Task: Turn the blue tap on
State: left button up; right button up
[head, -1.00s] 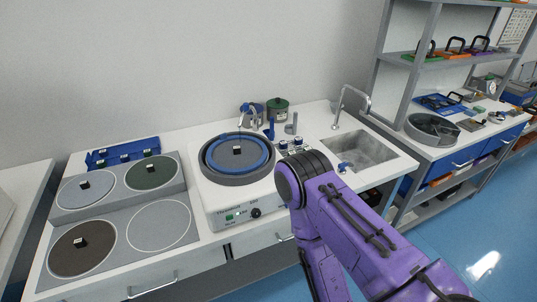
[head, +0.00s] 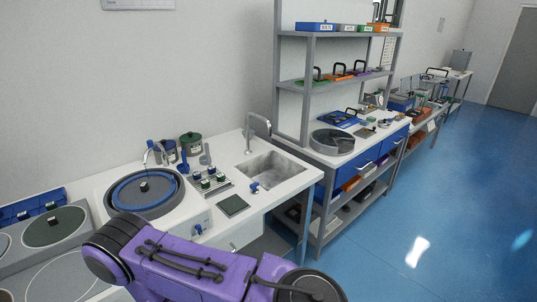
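A small blue tap handle (head: 254,187) sits at the front edge of the counter, just before the sink (head: 268,170). A tall grey curved spout (head: 258,122) stands behind the sink. Another thin spout with blue on it (head: 152,152) stands behind the polishing machine (head: 190,215), above its blue-ringed disc (head: 145,192). A blue knob-like part (head: 198,229) shows on the machine's front right. I cannot tell whether any tap is on; no water shows. A purple arm of mine crosses the bottom left; neither gripper is in view.
Dark lidded pots (head: 190,145), a rack of small samples (head: 209,180) and a dark green square plate (head: 233,205) stand between machine and sink. Grey shelving (head: 310,90) rises to the right. Blue floor (head: 400,220) at the right is open.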

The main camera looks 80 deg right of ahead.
aim_at(254, 186)
jog(key=k, duration=0.45)
jog(key=z, duration=0.85)
